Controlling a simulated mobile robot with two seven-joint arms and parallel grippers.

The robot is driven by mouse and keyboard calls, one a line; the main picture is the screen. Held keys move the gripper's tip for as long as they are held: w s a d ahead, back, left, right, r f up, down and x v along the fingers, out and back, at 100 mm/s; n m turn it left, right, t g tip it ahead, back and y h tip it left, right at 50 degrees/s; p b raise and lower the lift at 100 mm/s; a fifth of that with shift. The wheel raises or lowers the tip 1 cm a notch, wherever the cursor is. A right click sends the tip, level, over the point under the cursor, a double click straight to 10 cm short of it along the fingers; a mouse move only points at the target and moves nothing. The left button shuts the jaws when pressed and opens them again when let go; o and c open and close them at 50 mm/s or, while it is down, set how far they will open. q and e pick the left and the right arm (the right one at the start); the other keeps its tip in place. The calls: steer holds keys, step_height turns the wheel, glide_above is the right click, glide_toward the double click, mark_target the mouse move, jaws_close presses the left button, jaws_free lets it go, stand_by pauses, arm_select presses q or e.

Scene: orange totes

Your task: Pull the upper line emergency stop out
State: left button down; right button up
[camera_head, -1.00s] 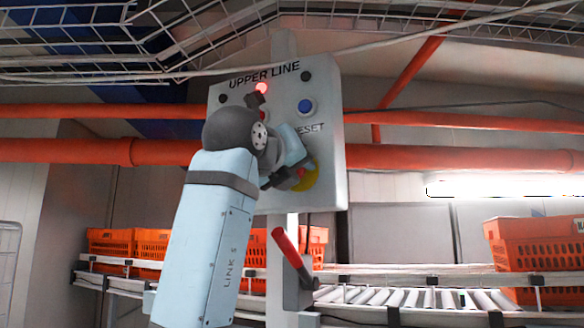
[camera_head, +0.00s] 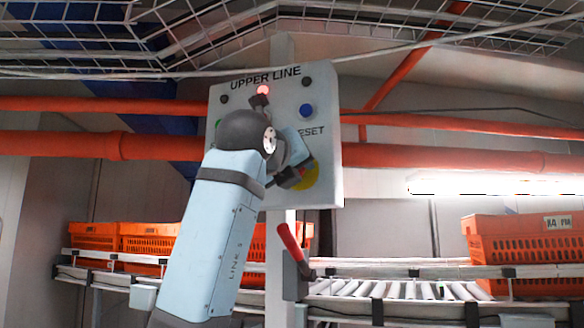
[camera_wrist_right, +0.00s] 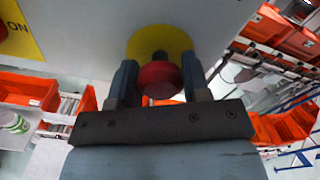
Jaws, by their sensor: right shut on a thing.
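The UPPER LINE control panel (camera_head: 325,165) stands ahead on a post in the head view, with a lit red lamp (camera_head: 263,90) and a blue RESET button (camera_head: 306,111). My right gripper (camera_head: 296,178) is at the panel's lower part, over the yellow disc (camera_head: 311,177) of the emergency stop. In the right wrist view, the red emergency stop button (camera_wrist_right: 160,79) sits before its yellow disc (camera_wrist_right: 172,41), with a dark stem between. The fingers of my right gripper (camera_wrist_right: 160,85) are on either side of the button, closed on it. My left gripper is not in view.
A red-handled lever (camera_head: 289,242) is on the post below the panel. Orange totes (camera_head: 515,240) stand on the roller conveyor (camera_head: 420,290) behind. Wire cable trays (camera_head: 410,30) hang overhead. Orange pipes (camera_head: 460,160) run behind the panel.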

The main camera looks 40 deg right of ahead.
steer(key=o, duration=1.1)
steer(key=shift+a+f, duration=0.1)
steer(key=shift+f, duration=0.05)
steer(key=shift+o, duration=1)
steer(key=shift+a, duration=0.1)
steer(key=shift+s+a, duration=0.1)
steer(key=b+v, duration=0.3)
steer(key=v, duration=1.1)
steer(key=shift+r, duration=0.2)
